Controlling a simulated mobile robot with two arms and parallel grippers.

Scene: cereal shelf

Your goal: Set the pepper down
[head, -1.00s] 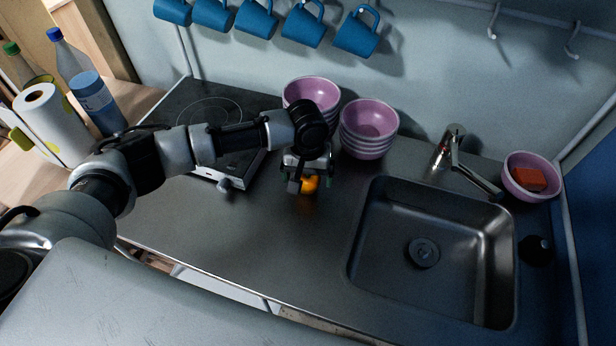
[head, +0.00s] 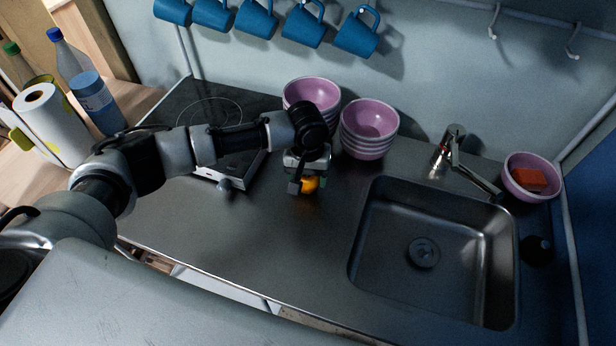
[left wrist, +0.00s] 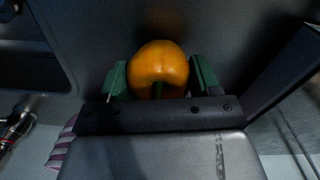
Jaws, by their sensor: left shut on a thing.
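The pepper (head: 311,184) is orange and sits between the fingers of my left gripper (head: 306,186), low over the steel counter (head: 240,225) between the cooktop and the sink. The left wrist view shows the pepper (left wrist: 158,66) more fully, with a green stem facing the gripper. The green fingers of the left gripper (left wrist: 160,80) are on both sides of it, shut on it. Whether the pepper's underside touches the counter is hard to tell. My right gripper does not show in either view.
Stacked pink bowls (head: 368,130) stand behind the gripper. The sink (head: 425,255) is to the right, with a faucet (head: 452,150) and a pink bowl holding an orange sponge (head: 529,180). The cooktop (head: 205,110) is to the left. The counter in front is clear.

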